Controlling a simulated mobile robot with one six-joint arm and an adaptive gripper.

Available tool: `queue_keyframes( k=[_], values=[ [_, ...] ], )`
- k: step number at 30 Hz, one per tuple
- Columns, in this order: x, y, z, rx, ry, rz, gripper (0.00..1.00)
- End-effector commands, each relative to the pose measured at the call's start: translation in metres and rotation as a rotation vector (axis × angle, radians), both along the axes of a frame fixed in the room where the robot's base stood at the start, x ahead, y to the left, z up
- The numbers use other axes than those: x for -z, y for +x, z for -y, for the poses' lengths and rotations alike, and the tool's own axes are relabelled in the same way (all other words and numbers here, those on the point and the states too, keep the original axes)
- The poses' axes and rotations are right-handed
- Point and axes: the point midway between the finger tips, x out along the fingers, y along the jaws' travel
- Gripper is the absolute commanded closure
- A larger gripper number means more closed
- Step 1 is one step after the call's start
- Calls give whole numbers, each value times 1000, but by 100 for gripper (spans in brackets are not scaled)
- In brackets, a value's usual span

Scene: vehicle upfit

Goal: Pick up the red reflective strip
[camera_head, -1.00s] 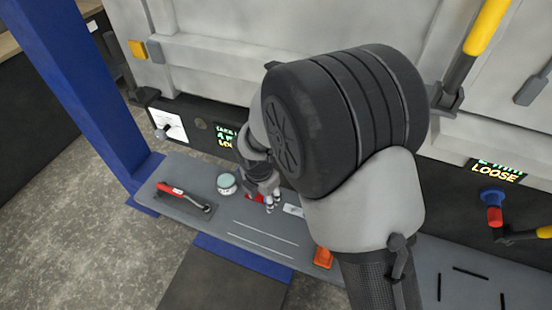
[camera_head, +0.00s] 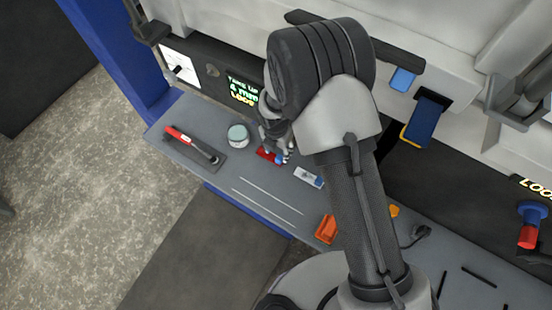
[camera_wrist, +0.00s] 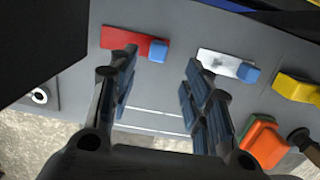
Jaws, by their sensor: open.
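The red reflective strip (camera_head: 266,154) lies flat on the grey shelf, with a small blue piece at its right end. In the wrist view the red strip (camera_wrist: 128,40) is at the upper left, beyond the left finger's tip, which partly overlaps its lower edge. My gripper (camera_wrist: 160,65) is open and empty, its fingers apart over the shelf. In the head view my gripper (camera_head: 281,153) is close by the red strip and hides part of it. A white strip (camera_wrist: 221,62) with a blue end lies to the right, near the right finger.
A yellow piece (camera_wrist: 297,87) lies at right. Two thin white lines cross the shelf. The vehicle's side rises behind.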

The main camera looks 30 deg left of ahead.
Motion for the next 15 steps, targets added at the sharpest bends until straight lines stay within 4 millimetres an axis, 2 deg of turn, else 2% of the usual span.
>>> queue_keyframes(
  k=[1, 3, 11, 15],
  values=[
    [12, 1, 0, 0, 0, 0, 55],
    [21, 3, 0, 0, 0, 0, 55],
    [34, 4, 0, 0, 0, 0, 55],
    [52, 5, -1, 0, -1, 0, 55]
  ],
)
